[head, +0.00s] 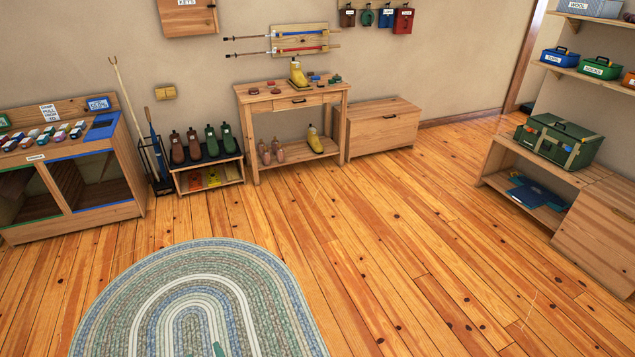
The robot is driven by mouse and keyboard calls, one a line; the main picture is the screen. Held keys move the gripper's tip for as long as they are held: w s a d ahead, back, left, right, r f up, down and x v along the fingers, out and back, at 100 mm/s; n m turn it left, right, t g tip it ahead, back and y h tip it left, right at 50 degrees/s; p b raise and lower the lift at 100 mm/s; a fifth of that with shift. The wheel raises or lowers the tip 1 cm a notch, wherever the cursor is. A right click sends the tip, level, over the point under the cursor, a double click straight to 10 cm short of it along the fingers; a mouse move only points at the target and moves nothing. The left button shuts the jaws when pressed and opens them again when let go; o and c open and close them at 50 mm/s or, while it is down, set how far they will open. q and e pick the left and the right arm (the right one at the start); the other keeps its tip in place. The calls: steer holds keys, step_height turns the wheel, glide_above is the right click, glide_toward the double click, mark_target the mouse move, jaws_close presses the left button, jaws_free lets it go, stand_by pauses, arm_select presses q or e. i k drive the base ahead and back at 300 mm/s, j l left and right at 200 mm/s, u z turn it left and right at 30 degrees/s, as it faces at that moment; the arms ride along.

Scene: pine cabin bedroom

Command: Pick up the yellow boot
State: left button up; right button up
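One yellow boot (298,73) stands upright on the top of a small pine table against the far wall. A second yellow boot (315,141) stands on that table's lower shelf, at the right, beside a few small brownish-pink shapes. Both are far off and small in the head view, so fine detail is hard to tell.
The pine table (292,98) has small red and blue items on top. Left of it, a low rack (208,173) holds brown and green boots. A pine chest (382,128) stands right. A braided rug (200,270) lies in front; the plank floor is clear.

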mark_target(296, 78)
steer(key=i, duration=6)
steer(key=i+z, duration=0.15)
steer(key=i, duration=0.4)
steer(key=i+j+z, duration=0.1)
steer(key=i, duration=0.45)
